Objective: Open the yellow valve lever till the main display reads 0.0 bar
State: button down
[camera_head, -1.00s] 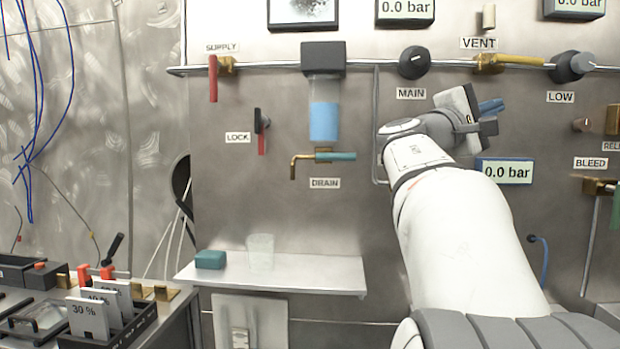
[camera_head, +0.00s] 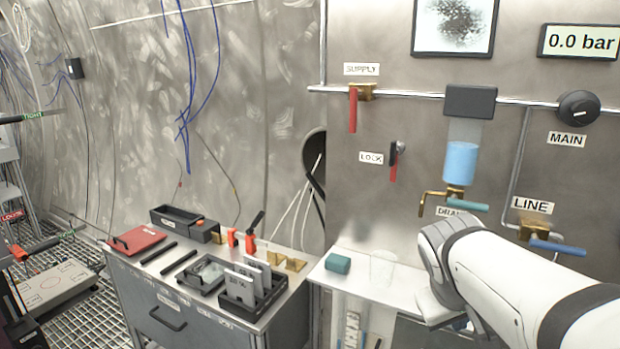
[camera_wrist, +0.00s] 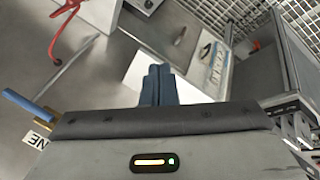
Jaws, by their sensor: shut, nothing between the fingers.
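The main display (camera_head: 580,41) is at the upper right of the head view, above the MAIN knob (camera_head: 578,107), and reads 0.0 bar. The yellow valve lever is not in either current view. My gripper (camera_wrist: 158,84) is shut and empty in the wrist view, its blue-grey fingers together. In the head view it is low in front of the white shelf (camera_head: 408,296), and its fingertips cannot be made out.
The red SUPPLY lever (camera_head: 353,112) hangs down. A blue LINE lever (camera_head: 557,247) is close behind my arm. The DRAIN valve has a teal lever (camera_head: 467,205). A teal block (camera_head: 338,263) and a clear cup (camera_head: 383,268) stand on the shelf. A cluttered cabinet (camera_head: 186,308) stands left.

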jog(key=s+a+f+m+g+y+p, duration=0.1)
jog(key=s+a+y+p, duration=0.3)
jog(key=a, duration=0.6)
jog(key=shift+s+a+f, duration=0.2)
jog(key=shift+s+f, duration=0.15)
jog(key=shift+s, duration=0.75)
